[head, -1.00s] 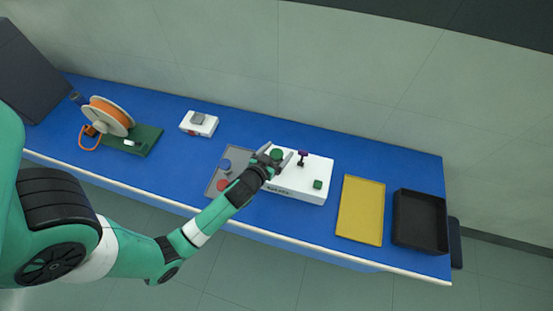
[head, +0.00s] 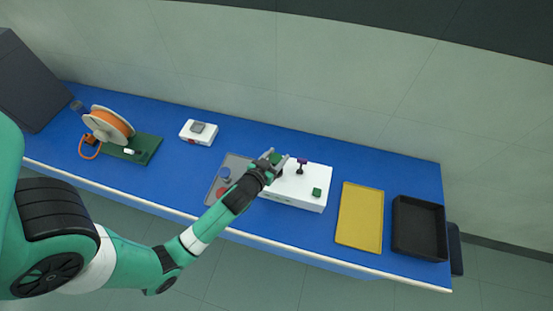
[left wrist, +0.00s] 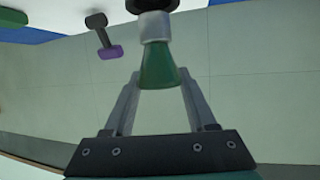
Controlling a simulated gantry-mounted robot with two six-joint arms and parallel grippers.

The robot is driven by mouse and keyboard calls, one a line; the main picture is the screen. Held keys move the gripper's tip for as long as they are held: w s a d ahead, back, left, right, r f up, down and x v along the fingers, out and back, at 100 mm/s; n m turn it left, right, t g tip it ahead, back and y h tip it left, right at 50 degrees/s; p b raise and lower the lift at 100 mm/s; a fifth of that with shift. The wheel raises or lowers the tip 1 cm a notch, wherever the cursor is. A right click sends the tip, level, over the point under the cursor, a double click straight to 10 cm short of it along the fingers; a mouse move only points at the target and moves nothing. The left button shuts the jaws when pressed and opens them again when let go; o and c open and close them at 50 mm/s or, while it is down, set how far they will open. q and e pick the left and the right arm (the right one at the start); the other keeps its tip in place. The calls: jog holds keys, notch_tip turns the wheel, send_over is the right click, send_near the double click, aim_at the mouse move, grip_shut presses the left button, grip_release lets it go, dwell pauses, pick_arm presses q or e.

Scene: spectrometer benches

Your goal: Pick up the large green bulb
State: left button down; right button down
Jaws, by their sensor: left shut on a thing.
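The large green bulb (head: 276,157) shows at the back left of a white box (head: 296,192). My left gripper (head: 273,161) is at the bulb, with its fingers closed on either side. In the left wrist view the bulb (left wrist: 157,66) is a green cone with a silver collar and a black part above it. The left gripper's fingers (left wrist: 160,82) hold its wide end. I cannot tell whether the black part sits in the box. My right gripper is in neither view.
A purple-topped black post (head: 302,165) and a small green block (head: 317,192) are on the box. A grey tray (head: 236,162) with blue and red pieces lies left. A yellow tray (head: 360,215) and black bin (head: 420,228) stand right.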

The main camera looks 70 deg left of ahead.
pick_arm(q)
jog(key=s+d+r+p, duration=0.7)
jog(key=s+d+r, duration=0.2)
jog(key=d+r, duration=0.1)
jog(key=shift+s+d+r+p, duration=0.15)
jog(key=shift+d+r+p, duration=0.1)
jog(key=shift+r+p, duration=0.15)
